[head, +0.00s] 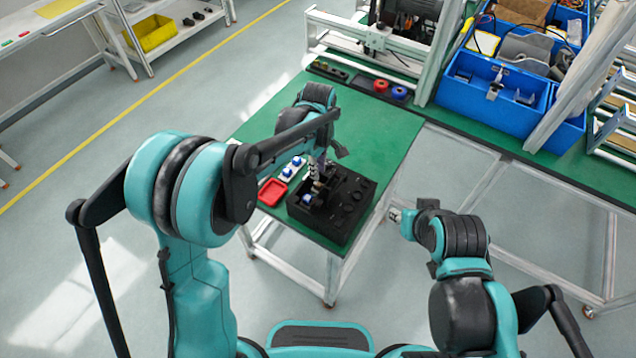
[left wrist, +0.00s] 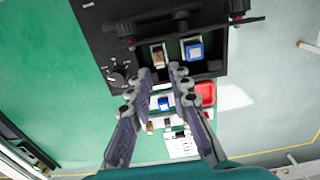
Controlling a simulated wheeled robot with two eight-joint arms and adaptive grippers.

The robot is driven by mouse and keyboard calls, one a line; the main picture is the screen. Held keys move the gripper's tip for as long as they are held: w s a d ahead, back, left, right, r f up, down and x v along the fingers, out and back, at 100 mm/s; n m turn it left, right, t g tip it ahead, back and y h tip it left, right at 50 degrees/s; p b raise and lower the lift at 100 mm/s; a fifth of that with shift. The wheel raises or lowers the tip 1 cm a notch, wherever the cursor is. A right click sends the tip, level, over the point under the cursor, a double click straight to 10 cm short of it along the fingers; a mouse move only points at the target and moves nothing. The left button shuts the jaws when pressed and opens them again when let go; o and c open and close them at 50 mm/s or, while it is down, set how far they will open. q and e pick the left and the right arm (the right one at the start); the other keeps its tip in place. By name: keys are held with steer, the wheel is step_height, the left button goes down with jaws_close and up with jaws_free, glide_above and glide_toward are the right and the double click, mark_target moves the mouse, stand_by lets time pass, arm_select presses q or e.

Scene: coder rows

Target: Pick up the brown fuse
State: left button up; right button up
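The brown fuse (left wrist: 158,57) sits in a white holder inside the open compartment of the black box (head: 354,199). A blue fuse (left wrist: 194,49) stands beside it in the same compartment; its blue top also shows in the head view (head: 306,198). My left gripper (left wrist: 162,74) is open and empty, its fingertips apart and pointing toward the brown fuse in the left wrist view. In the head view my left gripper (head: 317,168) is over the box's compartment and partly covers it. My right gripper (head: 397,215) is right of the table; its fingers are too small to read.
A red tray (head: 272,192) and white parts with blue tops (head: 290,170) lie left of the box on the green table (head: 374,135). Red and blue rings (head: 390,90) lie at the back. Blue bins (head: 490,92) stand on the bench at back right.

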mark_target(318, 183)
arm_select(q)
step_height(318, 183, down, 7)
steer(key=shift+w+f+b, duration=0.1)
steer(key=shift+f+b, duration=0.1)
steer(key=shift+b, duration=0.85)
steer(key=shift+r, duration=0.1)
steer(key=c, duration=0.4)
